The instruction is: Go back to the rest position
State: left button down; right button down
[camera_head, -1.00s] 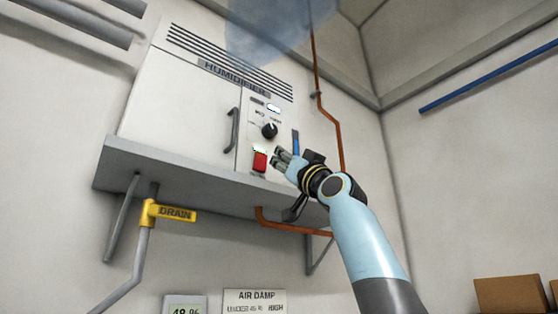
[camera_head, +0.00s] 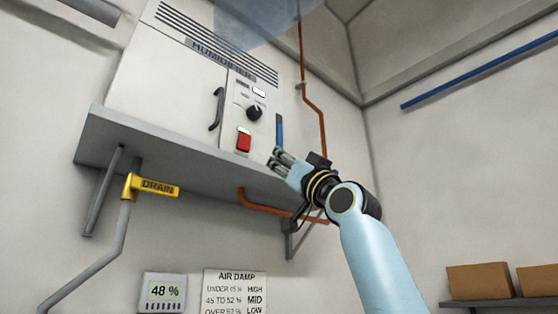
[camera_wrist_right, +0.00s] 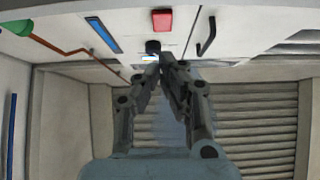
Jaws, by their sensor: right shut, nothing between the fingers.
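My right gripper (camera_head: 278,161) is shut and empty, in the air in front of the shelf edge, below and right of the red switch. In the right wrist view its fingers (camera_wrist_right: 162,62) meet at the tips. The white humidifier (camera_head: 165,75) sits on a grey wall shelf (camera_head: 150,155). Its front shows the red switch (camera_head: 244,140), a black knob (camera_head: 254,112) and a dark door handle (camera_head: 217,108). The red switch also shows in the right wrist view (camera_wrist_right: 162,20), apart from the fingertips. My left gripper is out of view.
A yellow drain handle (camera_head: 152,187) on a grey pipe is at the left. A meter reading 48 % (camera_head: 163,293) and an AIR DAMP sign (camera_head: 235,292) are on the wall below. An orange pipe (camera_head: 322,120) runs beside the humidifier. Cardboard boxes (camera_head: 480,281) stand at lower right.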

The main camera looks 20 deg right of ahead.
jog(key=shift+w+f, duration=0.15)
